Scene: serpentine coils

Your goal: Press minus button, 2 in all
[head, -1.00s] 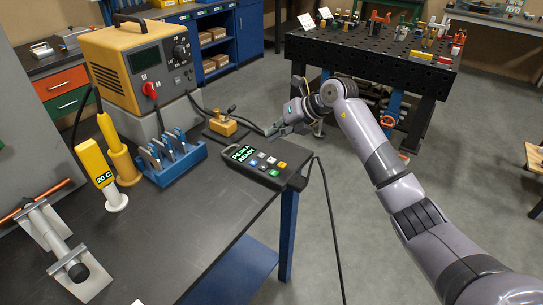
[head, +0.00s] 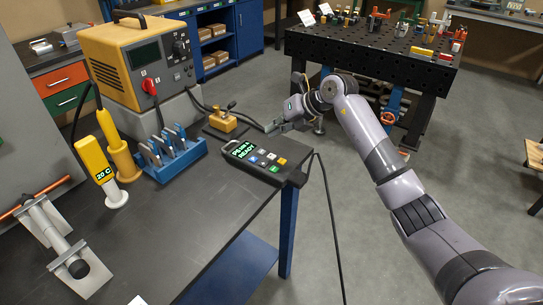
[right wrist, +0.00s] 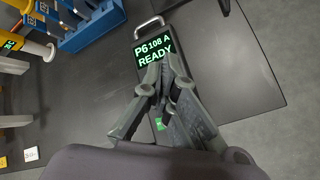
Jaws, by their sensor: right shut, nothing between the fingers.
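The control pendant (head: 262,163) is a dark box with a green-lit screen and several coloured buttons, lying near the right edge of the dark bench. In the right wrist view its screen (right wrist: 155,51) reads "P6 108 A READY". My right gripper (head: 270,129) is shut and empty, just behind and above the pendant in the head view. In the right wrist view its closed fingertips (right wrist: 165,65) overlap the lower edge of the screen, and the fingers hide most of the buttons. I cannot tell which button is the minus. My left gripper is not in view.
A yellow power unit (head: 138,62) stands at the back of the bench (head: 175,235). A blue rack (head: 176,163), a yellow 20 C meter (head: 96,161) and a brass block (head: 225,123) are nearby. A perforated black table (head: 372,48) stands behind my right arm.

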